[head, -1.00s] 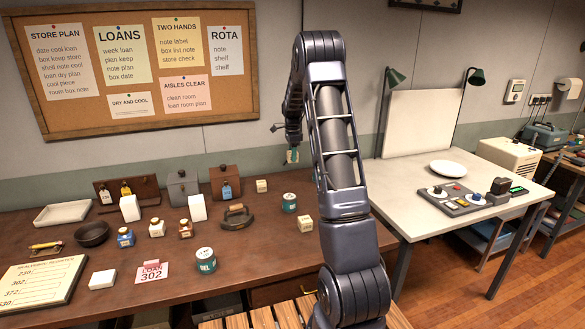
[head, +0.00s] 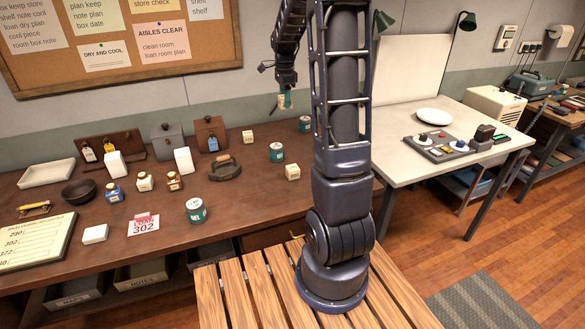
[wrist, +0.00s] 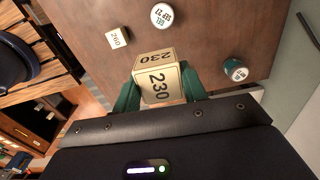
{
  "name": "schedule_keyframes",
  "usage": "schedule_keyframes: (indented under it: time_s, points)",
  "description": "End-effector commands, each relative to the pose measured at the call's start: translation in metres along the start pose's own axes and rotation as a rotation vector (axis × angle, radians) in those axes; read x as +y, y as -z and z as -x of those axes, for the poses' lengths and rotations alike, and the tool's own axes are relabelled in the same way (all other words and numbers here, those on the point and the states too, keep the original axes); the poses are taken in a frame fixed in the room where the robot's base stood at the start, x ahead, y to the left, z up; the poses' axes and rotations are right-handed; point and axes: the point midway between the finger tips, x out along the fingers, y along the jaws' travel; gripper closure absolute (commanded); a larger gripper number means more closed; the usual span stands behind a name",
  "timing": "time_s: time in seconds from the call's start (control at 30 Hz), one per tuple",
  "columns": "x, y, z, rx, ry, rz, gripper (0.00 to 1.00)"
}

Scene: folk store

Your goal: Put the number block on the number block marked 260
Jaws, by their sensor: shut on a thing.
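My gripper (wrist: 160,92) has green fingers and is shut on a cream number block marked 230 (wrist: 157,86). In the head view my gripper (head: 285,100) hangs above the back part of the brown table, with the held block (head: 280,102) small and partly hidden. The number block marked 260 (wrist: 117,37) lies on the table, up and left of the held block in the wrist view, apart from it. It appears to be the cream block near the table's right front (head: 292,172), though its print is unreadable there. Another cream block (head: 247,136) lies farther back.
A teal-labelled tin (wrist: 161,16) stands beside the 260 block; another (wrist: 236,70) stands to the right in the wrist view. A dark iron (head: 225,168) and a third tin (head: 197,211) lie to the left in the head view. A pale side table (head: 405,165) stands right.

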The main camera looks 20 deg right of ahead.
Motion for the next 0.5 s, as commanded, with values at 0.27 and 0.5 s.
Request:
schedule_keyframes:
  time_s: [0.27, 0.5]
  points:
    - [0.075, -0.007, 0.006, 0.0, 0.002, 0.027, 0.8]
    - [0.115, -0.011, 0.004, 0.001, 0.0, 0.044, 0.8]
